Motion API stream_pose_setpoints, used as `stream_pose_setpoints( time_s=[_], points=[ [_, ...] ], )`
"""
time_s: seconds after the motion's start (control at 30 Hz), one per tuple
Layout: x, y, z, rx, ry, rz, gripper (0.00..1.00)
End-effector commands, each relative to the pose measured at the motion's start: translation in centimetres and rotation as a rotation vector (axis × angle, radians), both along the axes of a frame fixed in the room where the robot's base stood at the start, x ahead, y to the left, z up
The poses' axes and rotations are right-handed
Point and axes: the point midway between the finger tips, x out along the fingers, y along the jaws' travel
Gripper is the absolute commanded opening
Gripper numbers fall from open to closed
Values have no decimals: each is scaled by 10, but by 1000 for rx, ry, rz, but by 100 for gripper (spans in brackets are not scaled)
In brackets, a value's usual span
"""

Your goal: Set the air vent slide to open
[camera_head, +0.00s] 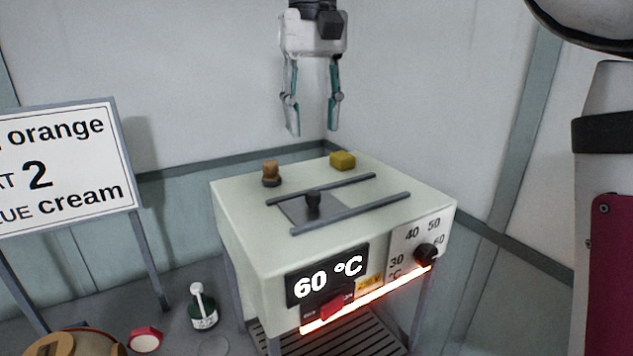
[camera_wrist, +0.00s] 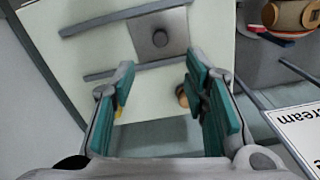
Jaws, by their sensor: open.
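The vent slide is a grey plate (camera_head: 296,211) with a dark knob (camera_head: 313,200), lying between two dark parallel rails (camera_head: 352,213) on top of a pale box-shaped machine (camera_head: 240,222). The plate sits toward the left end of the rails. In the wrist view the plate (camera_wrist: 172,22) and its knob (camera_wrist: 160,38) show beyond the fingertips, uncovered. No open or shut marking is readable by the slide. My gripper (camera_head: 314,131) is open and empty, pointing down well above the machine's back part. It also shows in the wrist view (camera_wrist: 160,80).
A brown knob (camera_head: 270,170) and a yellow block (camera_head: 342,160) stand on the machine top behind the rails. The front has a 60 °C display (camera_head: 327,275), a red switch (camera_head: 332,306) and a black dial (camera_head: 425,253). A sign (camera_head: 70,165) stands left.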

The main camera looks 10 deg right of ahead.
Motion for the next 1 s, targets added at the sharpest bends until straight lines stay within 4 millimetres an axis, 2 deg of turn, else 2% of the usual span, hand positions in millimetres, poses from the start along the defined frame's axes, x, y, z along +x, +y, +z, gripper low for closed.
stream_pose_setpoints(
  time_s=[0.4, 0.6, 0.8, 1.0],
  points=[
    [-2, -1, -78, -2, 4, 0, 41],
    [-2, -1, -108, -1, 1, -1, 41],
    [-1, -1, -123, -1, -1, -1, 41],
    [-1, -1, -125, 0, -1, 0, 41]
  ],
)
